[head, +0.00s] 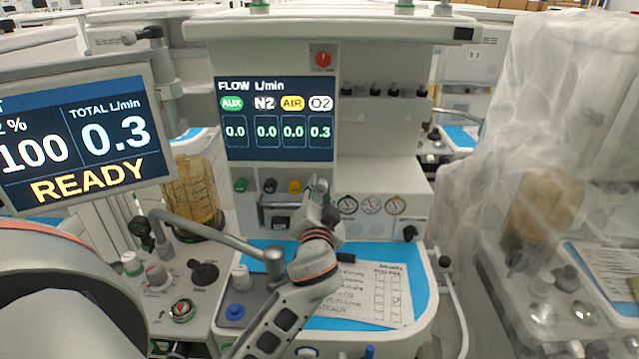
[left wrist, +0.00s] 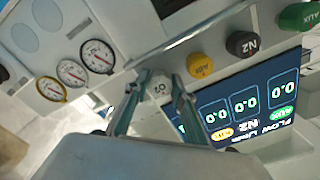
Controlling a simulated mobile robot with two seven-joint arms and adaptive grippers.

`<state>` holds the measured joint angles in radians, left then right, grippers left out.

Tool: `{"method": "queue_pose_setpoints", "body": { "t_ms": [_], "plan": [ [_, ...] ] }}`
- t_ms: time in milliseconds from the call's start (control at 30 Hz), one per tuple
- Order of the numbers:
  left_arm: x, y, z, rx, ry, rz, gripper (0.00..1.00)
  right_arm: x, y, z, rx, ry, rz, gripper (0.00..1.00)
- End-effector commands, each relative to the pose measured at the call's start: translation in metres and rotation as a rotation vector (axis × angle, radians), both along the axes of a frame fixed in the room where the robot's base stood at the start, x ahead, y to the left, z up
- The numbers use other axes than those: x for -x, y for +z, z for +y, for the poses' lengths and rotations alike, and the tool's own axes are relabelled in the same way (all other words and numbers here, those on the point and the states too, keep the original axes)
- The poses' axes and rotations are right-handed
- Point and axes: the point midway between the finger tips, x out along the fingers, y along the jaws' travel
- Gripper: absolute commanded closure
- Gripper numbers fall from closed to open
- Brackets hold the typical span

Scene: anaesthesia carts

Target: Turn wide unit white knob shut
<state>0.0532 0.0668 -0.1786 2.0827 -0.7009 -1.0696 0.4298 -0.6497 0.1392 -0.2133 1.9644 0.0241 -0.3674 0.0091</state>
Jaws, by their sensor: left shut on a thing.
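The white O2 knob (left wrist: 162,88) is on the front of the wide unit (head: 385,195), at the end of the row of flow knobs. My left gripper (head: 318,187) is at the panel, and in the left wrist view its two fingers (left wrist: 160,80) stand on either side of the white knob, shut on it. In the head view the gripper hides this knob. The flow display (head: 275,118) above reads 0.3 under O2 and 0.0 under AUX, N2 and AIR. My right gripper is not in view.
Yellow AIR (head: 294,186), black N2 (head: 270,186) and green AUX (head: 240,185) knobs sit left of the gripper. Gauges (head: 371,206) are close on its right. A blue worktop with a paper sheet (head: 365,295) lies below. A READY monitor (head: 85,135) stands at left.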

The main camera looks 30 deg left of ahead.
Motion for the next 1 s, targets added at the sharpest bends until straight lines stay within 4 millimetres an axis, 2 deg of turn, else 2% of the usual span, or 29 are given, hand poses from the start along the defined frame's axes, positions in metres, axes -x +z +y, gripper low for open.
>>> {"method": "queue_pose_setpoints", "body": {
  "t_ms": [233, 733, 767, 1000],
  "plan": [
    [0.0000, 0.0006, -0.0001, -0.066, 0.000, 0.040, 0.97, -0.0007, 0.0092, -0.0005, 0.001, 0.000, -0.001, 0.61],
    [0.0000, -0.0003, 0.0000, -0.082, 0.000, 0.050, 0.97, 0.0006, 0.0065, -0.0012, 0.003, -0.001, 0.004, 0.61],
    [0.0001, -0.0003, -0.0001, -0.082, 0.000, 0.050, 0.70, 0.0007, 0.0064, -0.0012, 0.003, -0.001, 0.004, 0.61],
    [0.0000, -0.0001, -0.0001, -0.081, 0.000, 0.050, 0.68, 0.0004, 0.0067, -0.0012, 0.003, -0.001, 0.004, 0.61]
  ]
}}
